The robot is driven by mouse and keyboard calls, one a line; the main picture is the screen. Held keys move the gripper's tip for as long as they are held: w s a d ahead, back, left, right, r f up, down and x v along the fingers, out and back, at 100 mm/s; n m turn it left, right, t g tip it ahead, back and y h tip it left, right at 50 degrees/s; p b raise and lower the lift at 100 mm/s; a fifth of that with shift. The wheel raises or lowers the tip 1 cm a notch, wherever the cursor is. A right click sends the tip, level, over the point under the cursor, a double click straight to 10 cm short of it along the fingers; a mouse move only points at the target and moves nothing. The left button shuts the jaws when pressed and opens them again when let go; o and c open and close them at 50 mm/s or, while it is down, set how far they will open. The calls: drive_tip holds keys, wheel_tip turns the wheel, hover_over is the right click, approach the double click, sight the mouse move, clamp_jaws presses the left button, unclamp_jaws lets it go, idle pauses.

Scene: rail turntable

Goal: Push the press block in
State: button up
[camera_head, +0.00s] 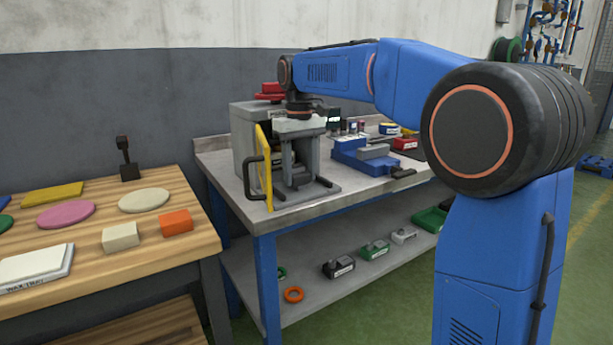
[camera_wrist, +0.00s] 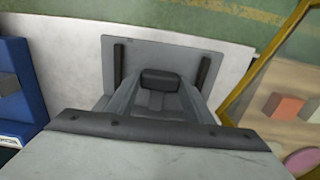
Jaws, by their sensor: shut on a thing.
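My gripper (camera_head: 298,178) points down in front of the grey machine box (camera_head: 243,133) on the workbench. In the wrist view its two grey fingers (camera_wrist: 159,100) close in on a small dark block (camera_wrist: 160,80), which I take to be the press block. The fingers are shut on it. The block sits over a grey plate (camera_wrist: 160,53) with a dark strip along each side. In the head view the fingers mostly hide the block. I cannot tell how far in it is.
A yellow-edged door (camera_head: 264,168) with a black handle stands open just left of my gripper. A blue vise (camera_head: 362,157) is to the right on the bench (camera_head: 225,172). A wooden table (camera_head: 120,270) with coloured discs and blocks is at left.

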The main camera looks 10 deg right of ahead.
drive_tip(key=shift+w+r, duration=0.1)
drive_tip(key=shift+w, duration=0.1)
drive_tip(key=o, duration=1.5)
drive_tip(key=shift+a, duration=0.1)
wheel_tip(320, 180, up, 17)
drive_tip(key=shift+r, duration=0.1)
drive_tip(key=s+d+f+m+t, duration=0.1)
drive_tip(key=s+d+f, duration=0.3)
drive_tip(key=s+f, duration=0.45)
drive_tip(key=s+d+f+m+t, duration=0.15)
drive_tip(key=s+d+f, duration=0.3)
drive_tip(key=s, duration=0.65)
drive_tip(key=s+d+f+t, duration=0.1)
drive_tip(key=s+f, duration=0.7)
drive_tip(key=f, duration=0.3)
drive_tip(key=s+d+f+m+t, duration=0.1)
drive_tip(key=s+f, duration=0.7)
drive_tip(key=f, duration=0.4)
drive_tip(key=shift+s+d, duration=0.35)
drive_tip(key=shift+s, duration=0.05)
